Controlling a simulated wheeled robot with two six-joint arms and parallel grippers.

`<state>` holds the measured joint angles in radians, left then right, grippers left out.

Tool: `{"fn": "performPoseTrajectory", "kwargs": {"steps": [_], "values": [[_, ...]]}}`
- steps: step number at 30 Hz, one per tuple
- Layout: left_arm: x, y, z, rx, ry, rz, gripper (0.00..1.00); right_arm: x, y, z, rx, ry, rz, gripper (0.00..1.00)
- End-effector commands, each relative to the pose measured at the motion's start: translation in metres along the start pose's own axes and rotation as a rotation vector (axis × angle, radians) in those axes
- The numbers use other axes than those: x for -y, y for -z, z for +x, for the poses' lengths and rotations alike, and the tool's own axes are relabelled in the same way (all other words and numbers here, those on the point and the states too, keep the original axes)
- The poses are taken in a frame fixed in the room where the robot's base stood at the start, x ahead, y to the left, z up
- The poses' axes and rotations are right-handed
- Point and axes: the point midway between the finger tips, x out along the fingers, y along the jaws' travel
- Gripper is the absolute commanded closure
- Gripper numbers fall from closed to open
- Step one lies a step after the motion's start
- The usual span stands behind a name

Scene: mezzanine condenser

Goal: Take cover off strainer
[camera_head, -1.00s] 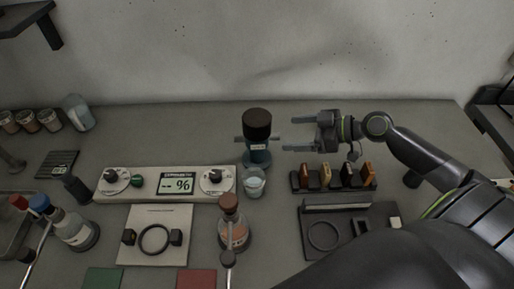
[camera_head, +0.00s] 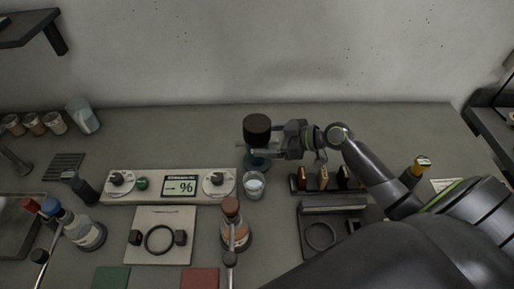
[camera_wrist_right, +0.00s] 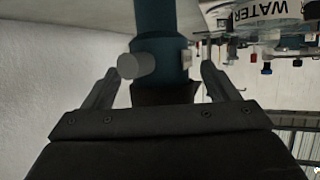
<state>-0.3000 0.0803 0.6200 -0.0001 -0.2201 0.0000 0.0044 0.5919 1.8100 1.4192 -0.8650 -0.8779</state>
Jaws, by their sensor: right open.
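The strainer (camera_head: 257,162) stands upright at the back middle of the bench, with a teal body and a dark round cover (camera_head: 257,124) on top. In the right wrist view the teal body (camera_wrist_right: 163,18) is at the top, with a grey side stub. The dark cover (camera_wrist_right: 165,93) shows below it, between the finger bases. My right gripper (camera_head: 248,149) reaches in from the right and is open, its fingers on either side of the strainer near the cover's lower edge. I cannot tell whether they touch it. My left gripper is not in view.
A glass beaker (camera_head: 254,186) stands just in front of the strainer. A block with several upright coloured pieces (camera_head: 322,178) is to the right, under my arm. The bench behind the strainer is clear.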

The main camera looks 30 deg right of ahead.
Motion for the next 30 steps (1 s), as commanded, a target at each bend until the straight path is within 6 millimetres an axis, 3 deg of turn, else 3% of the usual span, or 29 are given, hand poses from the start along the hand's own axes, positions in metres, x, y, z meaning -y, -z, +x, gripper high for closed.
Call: {"fn": "performPoseTrajectory", "kwargs": {"steps": [6,15,30], "values": [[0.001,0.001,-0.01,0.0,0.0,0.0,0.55,0.0,0.001,0.019,0.0,0.0,0.0,0.19],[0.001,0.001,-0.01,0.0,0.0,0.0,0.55,0.0,-0.001,0.022,0.001,0.0,-0.001,0.19],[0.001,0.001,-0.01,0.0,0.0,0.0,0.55,0.0,0.0,0.022,0.0,-0.001,-0.002,0.83]]}}
